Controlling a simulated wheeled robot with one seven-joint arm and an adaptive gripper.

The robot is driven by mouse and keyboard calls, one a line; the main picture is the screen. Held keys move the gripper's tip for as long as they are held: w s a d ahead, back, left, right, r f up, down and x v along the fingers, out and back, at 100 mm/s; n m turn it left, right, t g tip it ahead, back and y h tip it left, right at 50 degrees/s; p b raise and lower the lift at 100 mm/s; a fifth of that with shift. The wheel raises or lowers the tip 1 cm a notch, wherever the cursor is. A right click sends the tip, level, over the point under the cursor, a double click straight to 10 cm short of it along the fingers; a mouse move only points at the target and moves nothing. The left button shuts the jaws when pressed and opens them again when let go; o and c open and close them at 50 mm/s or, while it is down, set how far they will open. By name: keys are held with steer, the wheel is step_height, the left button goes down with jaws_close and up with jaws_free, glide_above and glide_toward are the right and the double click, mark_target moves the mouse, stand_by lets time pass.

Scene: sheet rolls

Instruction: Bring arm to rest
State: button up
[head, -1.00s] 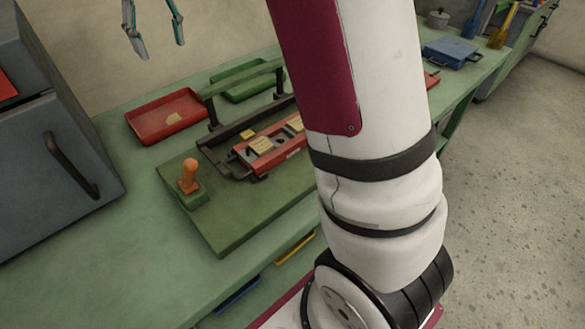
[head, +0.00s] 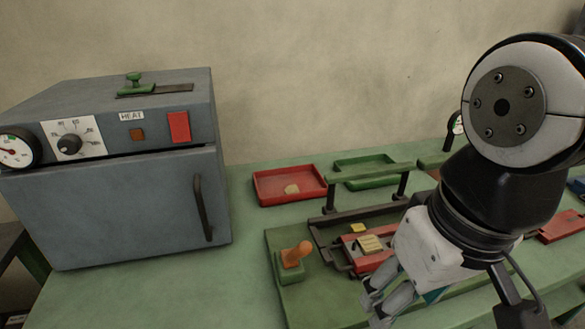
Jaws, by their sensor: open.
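My gripper (head: 376,305) shows at the lower right of the head view, below my bent wrist and forearm. Its fingers point down and left, with a gap between the tips and nothing held. In the picture it lies in front of the green board (head: 277,240) that bears a dark frame and a red holder. Whether it touches anything there cannot be told. My arm hides the right part of the board and part of the red holder.
A grey oven (head: 110,210) with a shut door stands at the left. A red tray (head: 275,199) with a small pale piece and a green tray (head: 350,182) lie at the back. The bench front left is clear.

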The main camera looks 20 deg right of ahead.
steer(key=shift+s+f, duration=0.2)
step_height(320, 180, up, 12)
steer(key=t+p, duration=0.2)
steer(key=p, duration=0.9)
steer(key=shift+d+r, duration=0.2)
